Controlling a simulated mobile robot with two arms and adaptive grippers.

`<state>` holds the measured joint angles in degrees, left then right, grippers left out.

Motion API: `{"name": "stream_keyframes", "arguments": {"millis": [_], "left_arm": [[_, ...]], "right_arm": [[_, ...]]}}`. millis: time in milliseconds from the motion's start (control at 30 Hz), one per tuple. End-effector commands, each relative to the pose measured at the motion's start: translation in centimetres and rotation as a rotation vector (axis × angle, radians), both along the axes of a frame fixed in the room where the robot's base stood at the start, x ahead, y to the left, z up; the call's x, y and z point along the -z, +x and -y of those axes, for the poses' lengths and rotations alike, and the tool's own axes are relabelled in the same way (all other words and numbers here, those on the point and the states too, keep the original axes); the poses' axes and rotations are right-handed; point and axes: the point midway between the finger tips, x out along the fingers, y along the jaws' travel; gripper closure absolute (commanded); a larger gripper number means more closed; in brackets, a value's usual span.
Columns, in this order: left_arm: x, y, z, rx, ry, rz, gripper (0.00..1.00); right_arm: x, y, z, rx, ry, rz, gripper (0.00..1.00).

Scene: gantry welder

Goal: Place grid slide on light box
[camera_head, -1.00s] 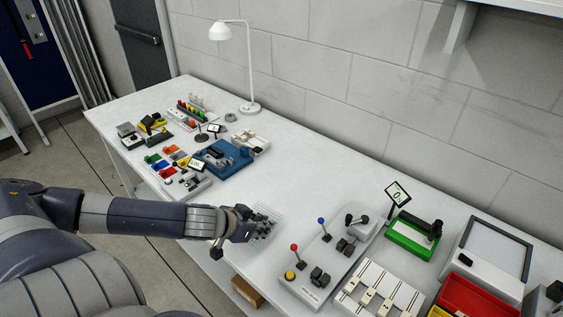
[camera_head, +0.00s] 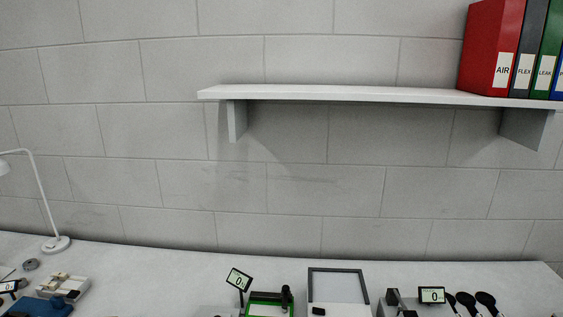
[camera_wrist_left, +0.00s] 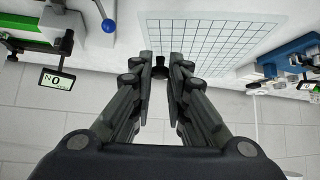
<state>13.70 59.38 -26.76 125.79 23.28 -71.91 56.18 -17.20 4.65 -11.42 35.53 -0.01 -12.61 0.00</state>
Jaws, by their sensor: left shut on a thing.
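The grid slide (camera_wrist_left: 215,38) is a clear plate with dark grid lines, at the top of the left wrist view. My left gripper (camera_wrist_left: 161,66) is shut on its small black knob (camera_wrist_left: 158,70), which sits between the two fingertips. Whether the slide touches the table cannot be told. In the head view, a panel with a dark grey frame and pale face (camera_head: 338,288), likely the light box, stands at the bottom centre-right; its lower part is cut off. Neither gripper shows in the head view.
A green device with a tilted display (camera_head: 239,280) stands left of the framed panel, and another display (camera_head: 432,295) is to its right. A white wall shelf (camera_head: 380,95) with binders (camera_head: 494,48) hangs above. A lamp (camera_head: 57,243) stands far left.

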Motion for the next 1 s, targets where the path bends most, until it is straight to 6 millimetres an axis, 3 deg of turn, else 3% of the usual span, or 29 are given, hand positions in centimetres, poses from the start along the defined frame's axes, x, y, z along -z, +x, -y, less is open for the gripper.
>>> {"name": "stream_keyframes", "arguments": {"millis": [300,600,800,1000], "left_arm": [[-7.9,2.0,6.6,0.023,-0.002,0.012,1.0],[-15.6,0.8,12.0,0.112,0.001,0.009,1.0],[-18.4,-0.2,13.5,0.148,0.002,0.003,1.0],[-18.9,-0.5,13.7,0.155,0.002,-0.001,1.0]], "right_arm": [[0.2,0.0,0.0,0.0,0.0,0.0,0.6],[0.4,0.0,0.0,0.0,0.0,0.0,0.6],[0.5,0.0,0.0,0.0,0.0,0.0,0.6],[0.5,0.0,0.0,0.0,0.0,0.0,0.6]]}}
